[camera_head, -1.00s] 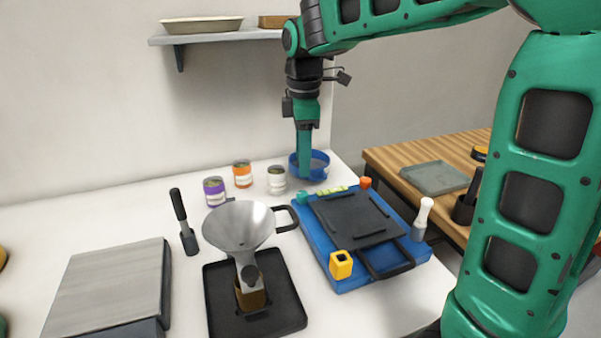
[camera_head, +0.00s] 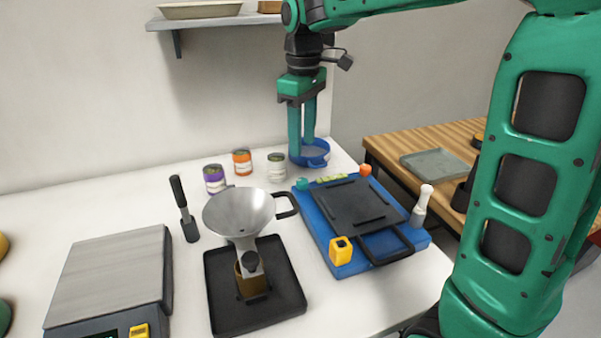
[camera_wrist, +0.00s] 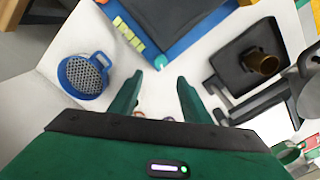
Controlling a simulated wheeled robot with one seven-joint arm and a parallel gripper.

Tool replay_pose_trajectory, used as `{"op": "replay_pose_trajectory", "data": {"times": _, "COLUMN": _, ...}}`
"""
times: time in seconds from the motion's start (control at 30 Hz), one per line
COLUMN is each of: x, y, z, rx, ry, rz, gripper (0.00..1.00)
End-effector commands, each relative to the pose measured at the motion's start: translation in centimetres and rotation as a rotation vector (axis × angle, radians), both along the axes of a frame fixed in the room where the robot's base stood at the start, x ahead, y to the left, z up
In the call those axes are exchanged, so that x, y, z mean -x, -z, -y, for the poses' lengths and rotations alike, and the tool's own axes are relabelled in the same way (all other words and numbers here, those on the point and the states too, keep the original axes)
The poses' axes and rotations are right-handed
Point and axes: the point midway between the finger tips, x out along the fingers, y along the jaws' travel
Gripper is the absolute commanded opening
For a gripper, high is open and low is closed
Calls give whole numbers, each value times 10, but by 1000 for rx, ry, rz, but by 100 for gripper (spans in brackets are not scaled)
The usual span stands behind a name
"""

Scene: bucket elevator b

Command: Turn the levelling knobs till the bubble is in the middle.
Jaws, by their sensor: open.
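A blue base (camera_head: 320,222) carries a dark plate (camera_head: 352,203) on the right of the white table. A teal knob (camera_head: 302,183) is at its back left corner, an orange knob (camera_head: 365,170) at its back right, and a yellow block with a dark opening (camera_head: 341,250) at its front left. A yellow-green strip (camera_head: 330,178) lies along the back edge. I cannot make out a bubble. My gripper (camera_head: 302,150) is open and empty, pointing down behind the base near a blue sieve. In the wrist view, the teal knob (camera_wrist: 134,62) shows just beyond the fingertips (camera_wrist: 160,84).
The blue sieve (camera_head: 318,162) stands behind the base; several cans (camera_head: 241,162) are left of it. A steel funnel (camera_head: 238,212) stands over a black tray (camera_head: 225,315). A scale (camera_head: 115,270) is front left. A white-handled tool (camera_head: 421,205) is right of the base.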

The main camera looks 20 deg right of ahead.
Motion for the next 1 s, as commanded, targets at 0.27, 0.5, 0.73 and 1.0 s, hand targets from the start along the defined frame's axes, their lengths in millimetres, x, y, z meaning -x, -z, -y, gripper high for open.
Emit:
{"op": "replay_pose_trajectory", "data": {"times": 0.27, "x": -1, "y": -1, "z": 0, "rx": -4, "ry": 275, "rz": -13, "gripper": 43}}
{"op": "replay_pose_trajectory", "data": {"times": 0.5, "x": -1, "y": 13, "z": 0, "rx": -3, "ry": 305, "rz": -16, "gripper": 43}}
{"op": "replay_pose_trajectory", "data": {"times": 0.73, "x": 0, "y": 52, "z": 1, "rx": -2, "ry": 304, "rz": -18, "gripper": 43}}
{"op": "replay_pose_trajectory", "data": {"times": 1.0, "x": -1, "y": 93, "z": 0, "rx": -4, "ry": 302, "rz": -16, "gripper": 43}}
